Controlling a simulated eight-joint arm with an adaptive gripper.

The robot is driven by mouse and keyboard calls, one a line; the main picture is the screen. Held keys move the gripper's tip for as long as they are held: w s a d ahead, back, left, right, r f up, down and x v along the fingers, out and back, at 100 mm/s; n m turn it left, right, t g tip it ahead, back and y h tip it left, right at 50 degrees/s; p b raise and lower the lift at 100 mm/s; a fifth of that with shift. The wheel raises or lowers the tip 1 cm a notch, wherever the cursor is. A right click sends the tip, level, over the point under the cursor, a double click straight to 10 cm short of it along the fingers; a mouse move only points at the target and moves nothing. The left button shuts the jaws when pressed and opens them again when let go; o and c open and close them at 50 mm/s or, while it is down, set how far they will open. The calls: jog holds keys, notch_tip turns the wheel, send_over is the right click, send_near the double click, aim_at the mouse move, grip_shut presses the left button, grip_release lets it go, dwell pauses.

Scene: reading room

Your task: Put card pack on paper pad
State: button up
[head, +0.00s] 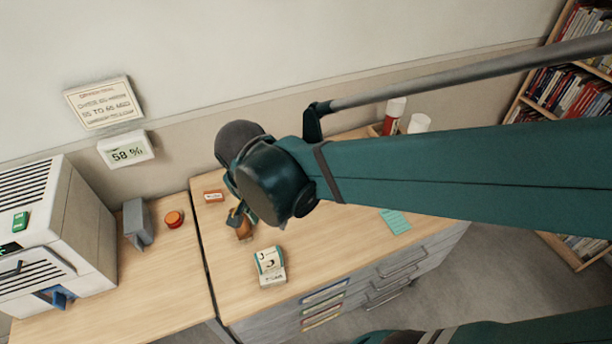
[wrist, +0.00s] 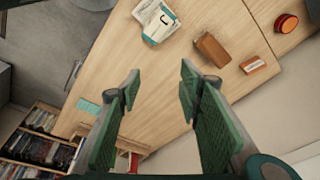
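A white and teal box marked with a large J (head: 269,262), which looks like the card pack, sits near the front edge of the desk. It also shows at the top of the wrist view (wrist: 156,24). A flat teal lined pad (head: 395,221), which looks like the paper pad, lies to the right, partly behind my arm in the head view. It also shows at the left of the wrist view (wrist: 88,106). My gripper (wrist: 158,84) is open and empty above the desk, apart from both. In the head view my wrist mostly hides it.
A brown block (wrist: 212,48) and a small orange box with a white label (head: 214,196) lie near my gripper. A red round thing (head: 174,219) and a grey holder (head: 138,223) stand left, beside a white machine (head: 60,235). Bare desk lies between the J box and pad.

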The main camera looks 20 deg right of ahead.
jog(key=s+d+r+n+t+y, duration=0.1)
jog(key=d+r+n+t, duration=0.4)
jog(key=d+r+n, duration=0.4)
jog(key=shift+s+d+n+y, duration=0.3)
jog(key=shift+s+d+n, duration=0.05)
jog(key=shift+d+n, duration=0.25)
